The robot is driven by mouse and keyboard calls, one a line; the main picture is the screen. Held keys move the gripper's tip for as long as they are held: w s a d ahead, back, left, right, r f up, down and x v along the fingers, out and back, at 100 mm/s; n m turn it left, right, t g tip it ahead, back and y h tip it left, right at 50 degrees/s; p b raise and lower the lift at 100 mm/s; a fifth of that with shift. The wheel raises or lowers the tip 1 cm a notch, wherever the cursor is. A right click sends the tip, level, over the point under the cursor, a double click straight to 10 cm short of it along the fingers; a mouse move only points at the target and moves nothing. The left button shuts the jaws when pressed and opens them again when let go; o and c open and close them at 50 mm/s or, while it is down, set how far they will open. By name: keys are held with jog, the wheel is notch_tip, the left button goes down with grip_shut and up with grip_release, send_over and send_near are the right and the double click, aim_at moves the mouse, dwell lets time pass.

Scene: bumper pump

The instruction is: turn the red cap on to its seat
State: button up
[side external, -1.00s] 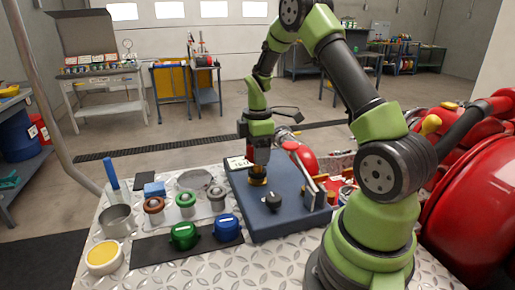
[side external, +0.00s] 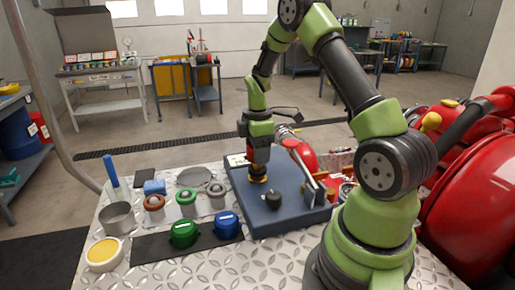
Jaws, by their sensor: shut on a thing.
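My gripper (side external: 258,163) points straight down over the blue plate (side external: 290,222) and is shut on the red cap (side external: 258,156). Only a little dark red of the cap shows between the jaws. The brass-coloured seat (side external: 258,180) is directly under it on the plate. The cap is at or very close to the seat; I cannot tell whether the threads are engaged or whether it sits level.
Green (side external: 184,234) and blue (side external: 227,224) caps sit on a black mat. Ringed parts, a metal cup (side external: 117,217) and a yellow-filled dish (side external: 104,253) stand left.

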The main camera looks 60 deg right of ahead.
jog(key=shift+f, duration=1.25)
dwell(1.4)
jog(key=m, duration=0.4)
jog(key=shift+m, duration=0.6)
jog(key=m, duration=0.3)
jog(key=shift+m, duration=1.1)
